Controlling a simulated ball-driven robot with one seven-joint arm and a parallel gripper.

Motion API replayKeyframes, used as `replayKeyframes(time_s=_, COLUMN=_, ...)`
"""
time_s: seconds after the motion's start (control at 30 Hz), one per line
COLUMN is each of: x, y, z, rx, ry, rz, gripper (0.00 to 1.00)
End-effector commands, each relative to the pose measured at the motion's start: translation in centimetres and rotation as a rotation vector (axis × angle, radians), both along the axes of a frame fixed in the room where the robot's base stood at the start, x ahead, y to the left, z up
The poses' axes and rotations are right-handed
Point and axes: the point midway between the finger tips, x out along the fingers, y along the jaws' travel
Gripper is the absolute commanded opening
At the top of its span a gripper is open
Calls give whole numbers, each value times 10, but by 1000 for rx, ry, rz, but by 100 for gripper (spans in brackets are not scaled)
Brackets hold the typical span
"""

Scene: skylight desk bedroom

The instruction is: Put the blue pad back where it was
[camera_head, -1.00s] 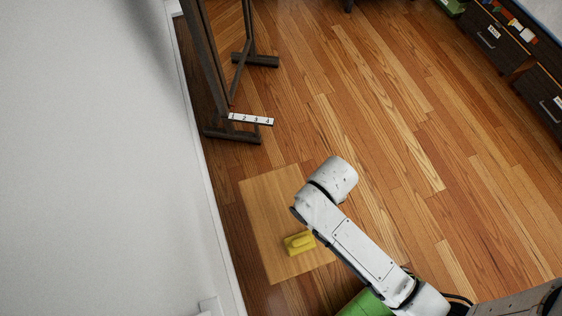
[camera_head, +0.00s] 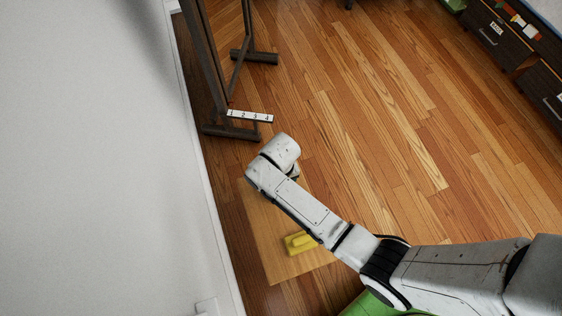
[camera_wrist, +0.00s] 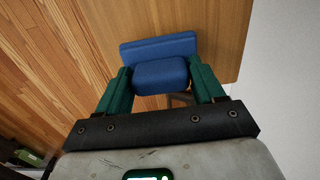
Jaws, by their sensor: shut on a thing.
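The blue pad (camera_wrist: 160,75) is a block with a wider flat plate at its far side. In the wrist view it sits between the two green fingers of my gripper (camera_wrist: 163,88), which is shut on it. In the head view my arm hides the gripper and the blue pad. A light wooden board (camera_head: 262,240) lies along the wall, partly under my arm in the picture; it also shows behind the pad in the wrist view (camera_wrist: 228,30). I cannot tell the gap between pad and board.
A yellow pad (camera_head: 297,244) rests on the board, partly behind my arm. A numbered white strip (camera_head: 250,116) is by the feet of a dark wooden frame (camera_head: 208,60). The white wall (camera_head: 100,170) bounds the left. Dark drawers (camera_head: 496,42) stand upper right. The middle floor is clear.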

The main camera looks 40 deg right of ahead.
Motion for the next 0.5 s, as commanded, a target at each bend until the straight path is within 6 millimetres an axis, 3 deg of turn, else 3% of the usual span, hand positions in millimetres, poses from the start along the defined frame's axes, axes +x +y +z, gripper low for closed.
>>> replayKeyframes(time_s=0.13, x=-2, y=0, z=-23, rx=0, ry=3, rz=0, gripper=44)
replayKeyframes(time_s=0.4, x=-2, y=0, z=-27, rx=0, ry=1, rz=0, gripper=44)
replayKeyframes(time_s=0.43, x=-2, y=0, z=-27, rx=1, ry=2, rz=0, gripper=69)
replayKeyframes(time_s=0.5, x=-2, y=0, z=-27, rx=1, ry=2, rz=0, gripper=76)
